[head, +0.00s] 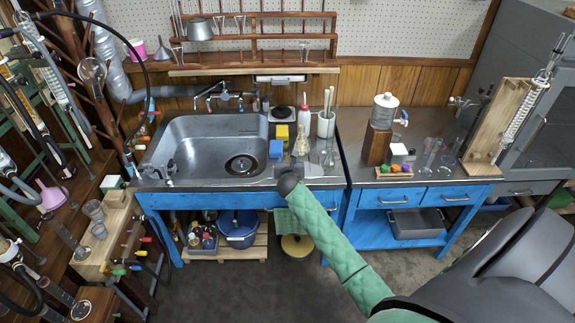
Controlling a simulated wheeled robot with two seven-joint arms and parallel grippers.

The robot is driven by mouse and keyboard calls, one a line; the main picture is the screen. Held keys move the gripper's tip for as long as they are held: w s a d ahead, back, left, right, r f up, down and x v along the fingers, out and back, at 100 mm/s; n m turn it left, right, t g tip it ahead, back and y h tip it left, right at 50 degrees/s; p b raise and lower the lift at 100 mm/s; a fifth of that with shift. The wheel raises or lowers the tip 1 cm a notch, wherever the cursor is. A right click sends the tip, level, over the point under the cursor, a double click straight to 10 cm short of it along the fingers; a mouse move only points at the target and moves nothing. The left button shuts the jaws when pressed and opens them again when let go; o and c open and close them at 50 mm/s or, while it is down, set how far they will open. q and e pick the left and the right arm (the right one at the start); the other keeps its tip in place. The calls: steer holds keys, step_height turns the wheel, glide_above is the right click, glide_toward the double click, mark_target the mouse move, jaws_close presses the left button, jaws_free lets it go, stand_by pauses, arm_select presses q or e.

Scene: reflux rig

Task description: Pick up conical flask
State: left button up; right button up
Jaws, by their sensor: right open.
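A clear conical flask (301,144) stands upright on the steel counter just right of the sink. It looks slightly yellowish. My right gripper (287,171) is at the counter's front edge, in front of and slightly left of the flask, apart from it. The gripper is small and partly hidden by the dark wrist end of my green-sleeved right arm; it is open, with nothing visible in it. My left gripper is out of view.
Yellow and blue sponges (276,148) lie left of the flask, beside the sink (205,140). Clear glassware (326,154) stands close on the right.

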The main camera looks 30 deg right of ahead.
mark_target(288, 157)
steer(key=shift+x, duration=0.75)
steer(key=p+x, duration=0.2)
steer(key=x, duration=0.1)
steer(key=shift+w+d+f, duration=0.1)
steer(key=shift+w+f, duration=0.05)
steer(key=shift+w, duration=0.1)
steer(key=shift+w+d+f, duration=0.35)
steer(key=shift+w, duration=0.2)
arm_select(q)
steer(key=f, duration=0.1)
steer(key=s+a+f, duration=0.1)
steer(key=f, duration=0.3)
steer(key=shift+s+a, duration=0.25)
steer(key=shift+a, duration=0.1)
arm_select(e)
steer(key=c, duration=1.1)
steer(key=shift+o, duration=0.2)
steer(key=shift+r, duration=0.1)
